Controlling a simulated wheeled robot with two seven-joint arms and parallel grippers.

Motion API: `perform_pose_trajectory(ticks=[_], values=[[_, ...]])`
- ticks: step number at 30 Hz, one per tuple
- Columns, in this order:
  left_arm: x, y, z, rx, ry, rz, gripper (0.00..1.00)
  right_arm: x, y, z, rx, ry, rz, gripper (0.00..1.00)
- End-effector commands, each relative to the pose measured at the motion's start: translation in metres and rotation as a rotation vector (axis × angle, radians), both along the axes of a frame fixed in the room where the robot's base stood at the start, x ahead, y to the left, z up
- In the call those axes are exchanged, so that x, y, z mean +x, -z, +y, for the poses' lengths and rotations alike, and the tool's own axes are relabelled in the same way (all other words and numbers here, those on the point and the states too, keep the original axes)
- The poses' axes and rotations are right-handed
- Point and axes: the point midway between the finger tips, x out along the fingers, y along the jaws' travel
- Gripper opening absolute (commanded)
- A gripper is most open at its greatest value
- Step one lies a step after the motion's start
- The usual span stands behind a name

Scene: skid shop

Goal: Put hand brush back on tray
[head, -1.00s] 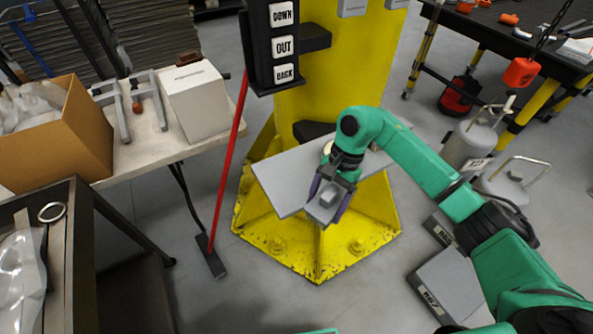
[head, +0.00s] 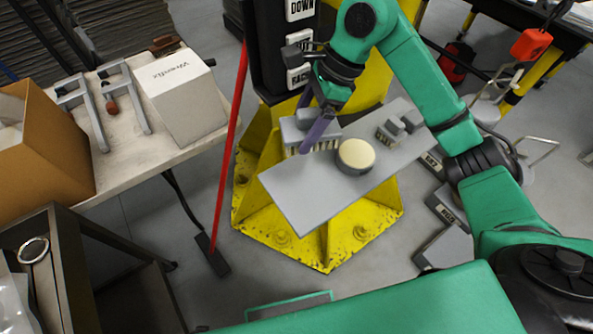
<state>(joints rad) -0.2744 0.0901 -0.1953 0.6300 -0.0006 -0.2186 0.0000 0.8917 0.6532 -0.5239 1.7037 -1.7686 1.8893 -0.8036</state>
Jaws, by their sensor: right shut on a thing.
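My right gripper (head: 307,128) is shut on a grey hand brush (head: 294,129), with purple fingers on either side of it. The brush's pale bristles point down. It is at the back left edge of the grey tray (head: 305,205); I cannot tell whether it touches the tray or hovers. The tray is a flat plate on the yellow stand. A round cream-topped thing (head: 356,153) sits mid-tray, right of the held brush. A second grey block with bristles (head: 390,132) is on the tray's right part. My left gripper is not in view.
A red-handled pole (head: 233,140) stands left of the yellow stand (head: 325,245). A black button panel (head: 270,60) rises behind the gripper. A white box (head: 183,97) and grey clamps lie on a table at left. The tray's front left is bare.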

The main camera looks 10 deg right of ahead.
Motion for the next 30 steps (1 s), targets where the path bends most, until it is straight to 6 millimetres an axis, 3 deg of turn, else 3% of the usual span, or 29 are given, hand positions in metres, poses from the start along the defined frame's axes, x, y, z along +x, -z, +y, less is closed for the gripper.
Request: perform_pose_trajectory(ticks=[7,12,19,22,30], values=[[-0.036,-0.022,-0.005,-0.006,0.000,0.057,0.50,-0.004,0.076,-0.001,0.000,0.001,0.010,0.31],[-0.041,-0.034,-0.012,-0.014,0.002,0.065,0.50,-0.004,0.126,-0.001,0.000,0.000,0.006,0.31],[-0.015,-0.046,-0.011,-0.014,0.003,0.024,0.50,-0.004,0.167,0.000,0.002,0.000,0.007,0.31],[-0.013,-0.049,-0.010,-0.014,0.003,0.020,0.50,-0.004,0.183,-0.001,0.001,0.000,0.003,0.31],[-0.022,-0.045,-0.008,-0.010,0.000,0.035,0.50,-0.003,0.188,-0.001,-0.001,-0.002,-0.001,0.31]])
